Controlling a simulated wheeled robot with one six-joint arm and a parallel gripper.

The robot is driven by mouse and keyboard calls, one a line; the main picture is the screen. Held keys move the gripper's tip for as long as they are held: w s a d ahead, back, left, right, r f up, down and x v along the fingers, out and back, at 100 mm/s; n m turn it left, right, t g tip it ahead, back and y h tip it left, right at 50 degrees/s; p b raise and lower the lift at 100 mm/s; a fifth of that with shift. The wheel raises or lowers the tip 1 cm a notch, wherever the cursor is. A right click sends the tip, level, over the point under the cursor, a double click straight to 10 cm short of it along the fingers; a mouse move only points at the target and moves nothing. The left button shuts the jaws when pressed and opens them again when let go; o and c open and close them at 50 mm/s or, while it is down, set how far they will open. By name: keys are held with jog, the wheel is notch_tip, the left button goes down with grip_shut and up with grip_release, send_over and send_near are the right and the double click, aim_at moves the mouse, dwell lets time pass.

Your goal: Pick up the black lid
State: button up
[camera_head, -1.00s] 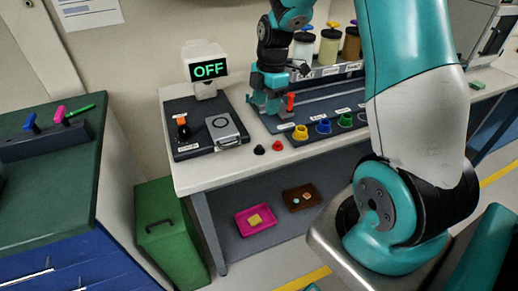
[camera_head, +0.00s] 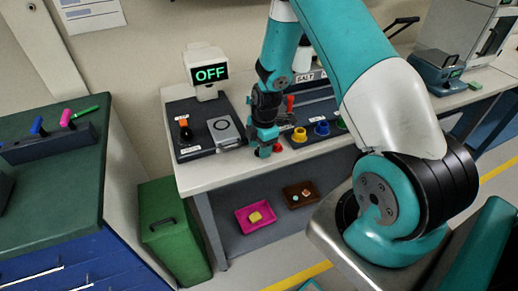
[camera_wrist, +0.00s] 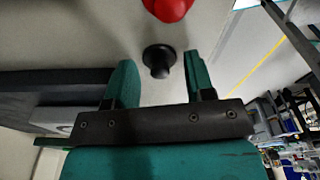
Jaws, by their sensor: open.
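The black lid (camera_wrist: 158,58) shows in the wrist view as a small round black piece with a knob, on the pale table top. It lies between the two green fingertips of my gripper (camera_wrist: 160,85), slightly beyond them, and I cannot tell whether they touch it. My gripper is open. In the head view my gripper (camera_head: 264,150) is low over the table's front edge, right of the grey device, and hides the black lid.
A black station with a grey device (camera_head: 223,132) and an OFF display (camera_head: 209,74) stands left of my gripper. Yellow (camera_head: 299,134) and blue (camera_head: 322,128) pieces stand to the right. A pink tray (camera_head: 262,228) and a brown tray (camera_head: 300,205) are on the lower shelf.

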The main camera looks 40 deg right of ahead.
jog(key=shift+f, duration=0.1)
jog(key=shift+c, duration=0.4)
grip_shut()
notch_tip(320, 180, up, 20)
jog(key=b, duration=0.3)
